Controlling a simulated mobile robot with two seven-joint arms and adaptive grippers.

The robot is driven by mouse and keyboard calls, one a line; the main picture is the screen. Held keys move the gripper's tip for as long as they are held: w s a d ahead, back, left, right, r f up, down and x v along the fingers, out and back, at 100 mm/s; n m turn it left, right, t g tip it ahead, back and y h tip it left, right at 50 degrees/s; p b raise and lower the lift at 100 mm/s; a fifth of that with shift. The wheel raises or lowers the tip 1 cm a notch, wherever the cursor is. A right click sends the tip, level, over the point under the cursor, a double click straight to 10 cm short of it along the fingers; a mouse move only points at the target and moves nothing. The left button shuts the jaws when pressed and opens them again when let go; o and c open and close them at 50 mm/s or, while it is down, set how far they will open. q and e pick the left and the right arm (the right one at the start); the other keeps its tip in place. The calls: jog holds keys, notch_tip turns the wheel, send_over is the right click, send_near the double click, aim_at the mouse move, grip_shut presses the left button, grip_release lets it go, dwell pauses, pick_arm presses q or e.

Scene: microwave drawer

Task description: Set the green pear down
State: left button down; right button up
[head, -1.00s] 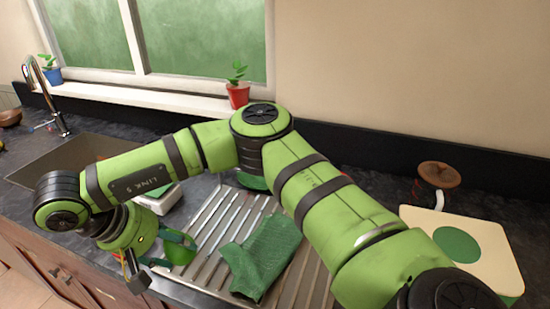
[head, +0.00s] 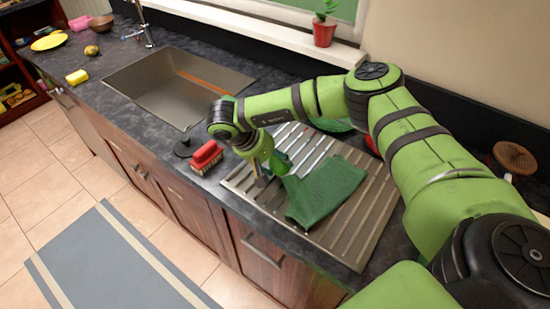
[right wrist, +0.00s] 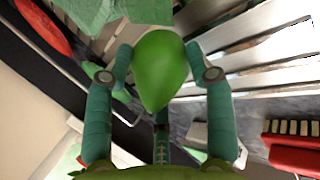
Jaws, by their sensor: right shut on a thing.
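My right gripper (head: 270,175) hangs over the ribbed metal draining board (head: 345,240), at the left edge of a crumpled green cloth (head: 325,190). In the right wrist view, my right gripper (right wrist: 158,66) is shut on the green pear (right wrist: 162,72), with one finger on each side of it. The pear's narrow end points toward the palm. In the head view the pear is hard to tell from the green gripper and cloth. I cannot tell whether it touches the board. My left gripper is not in view.
Left of the board lie a red brush (head: 206,157) and a black disc (head: 186,147). The sink (head: 170,85) is beyond them, with a yellow sponge (head: 77,77) farther left. A potted plant (head: 325,25) stands on the sill. Bare counter (head: 140,120) runs along the sink's front.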

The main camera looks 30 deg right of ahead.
jog(key=shift+f, duration=0.4)
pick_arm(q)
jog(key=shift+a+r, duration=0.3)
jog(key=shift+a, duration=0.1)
pick_arm(e)
jog(key=shift+f, duration=0.2)
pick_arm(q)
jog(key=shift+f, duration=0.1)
pick_arm(e)
jog(key=shift+f, duration=0.1)
jog(key=o, duration=0.8)
jog(key=shift+f, duration=0.1)
jog(key=o, duration=0.5)
